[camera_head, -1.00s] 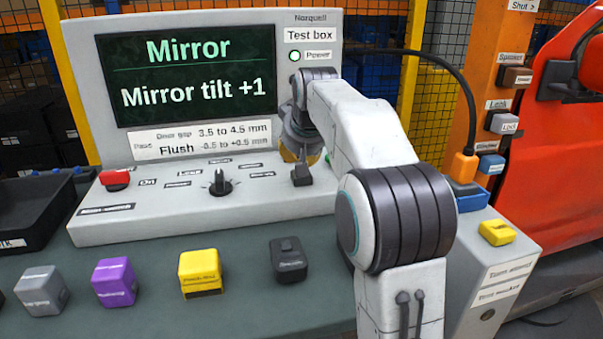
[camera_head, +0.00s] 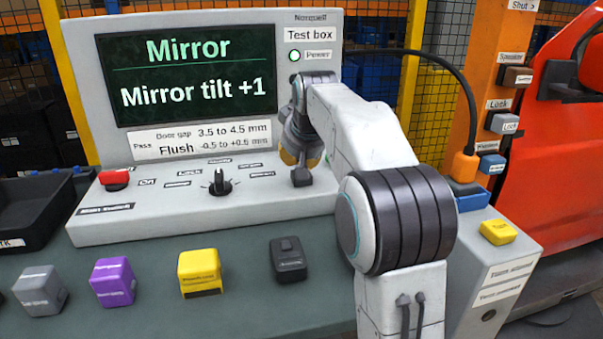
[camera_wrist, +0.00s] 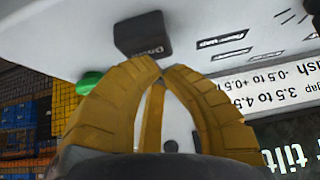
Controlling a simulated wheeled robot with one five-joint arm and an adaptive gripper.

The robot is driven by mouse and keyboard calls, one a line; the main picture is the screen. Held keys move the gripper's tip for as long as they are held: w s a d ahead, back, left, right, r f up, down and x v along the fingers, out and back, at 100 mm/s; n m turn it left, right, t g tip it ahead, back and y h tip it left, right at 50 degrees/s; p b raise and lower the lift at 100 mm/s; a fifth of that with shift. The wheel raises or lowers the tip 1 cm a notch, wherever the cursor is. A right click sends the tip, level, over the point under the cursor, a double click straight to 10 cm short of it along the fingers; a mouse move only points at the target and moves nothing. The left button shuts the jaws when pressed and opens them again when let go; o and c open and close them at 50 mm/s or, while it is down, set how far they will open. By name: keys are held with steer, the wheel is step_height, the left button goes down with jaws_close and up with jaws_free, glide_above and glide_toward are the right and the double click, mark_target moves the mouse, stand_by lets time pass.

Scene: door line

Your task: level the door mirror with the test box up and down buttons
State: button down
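The test box (camera_head: 200,228) stands on the bench, and its screen (camera_head: 190,75) reads "Mirror" and "Mirror tilt +1". A small dark button (camera_head: 301,177) sits on its sloped panel below my gripper (camera_head: 300,160). In the wrist view this dark button (camera_wrist: 143,33) has a label that looks like "Down", and a green button (camera_wrist: 88,82) is to its left. My gripper (camera_wrist: 165,66) has its yellow fingertips drawn together, with nothing seen between them. The tips lie close to the dark button; I cannot tell whether they touch it. The door mirror shows dark at the right (camera_head: 570,75).
A rotary knob (camera_head: 219,184) and a red switch (camera_head: 115,178) are on the panel. Grey (camera_head: 40,290), purple (camera_head: 113,282), yellow (camera_head: 200,272) and black (camera_head: 288,260) blocks stand along the bench front. An orange post (camera_head: 475,100) with labelled switches stands before the red door (camera_head: 560,170).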

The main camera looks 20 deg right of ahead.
steer(key=shift+f+b, duration=0.35)
steer(key=shift+f, duration=0.2)
stand_by(0.8)
steer(key=shift+r, duration=0.2)
steer(key=shift+r+p, duration=0.75)
steer(key=shift+p, duration=0.25)
steer(key=shift+r, duration=0.1)
step_height(320, 180, up, 5)
steer(key=p, duration=0.5)
step_height(320, 180, up, 9)
steer(key=p, duration=0.9)
steer(key=shift+r+p, duration=0.2)
steer(key=shift+p, duration=0.1)
stand_by(0.4)
